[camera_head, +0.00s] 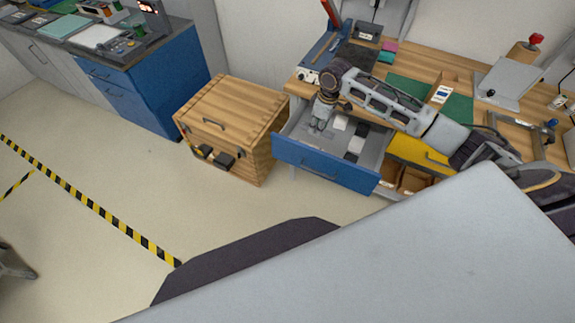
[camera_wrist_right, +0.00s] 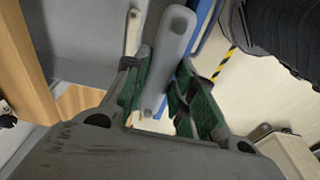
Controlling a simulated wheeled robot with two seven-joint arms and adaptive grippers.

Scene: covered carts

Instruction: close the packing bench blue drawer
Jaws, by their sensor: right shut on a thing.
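The packing bench's blue drawer (camera_head: 325,170) stands pulled out at the bench's left end, with a bar handle on its front. Its grey inside holds white and dark flat items. My right gripper (camera_head: 318,128) points down over the open drawer, behind its blue front in the head view. In the right wrist view its green-padded fingers (camera_wrist_right: 160,95) are closed around a grey bar-shaped thing (camera_wrist_right: 172,50); I cannot tell what it belongs to. A blue edge runs close beside that bar. My left gripper is not in view.
A wooden crate (camera_head: 225,130) stands on the floor left of the drawer. A yellow drawer (camera_head: 418,153) with brown boxes below is to the right, partly behind my arm. The bench top (camera_head: 445,75) carries tools and mats. A blue cabinet (camera_head: 165,85) stands far left.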

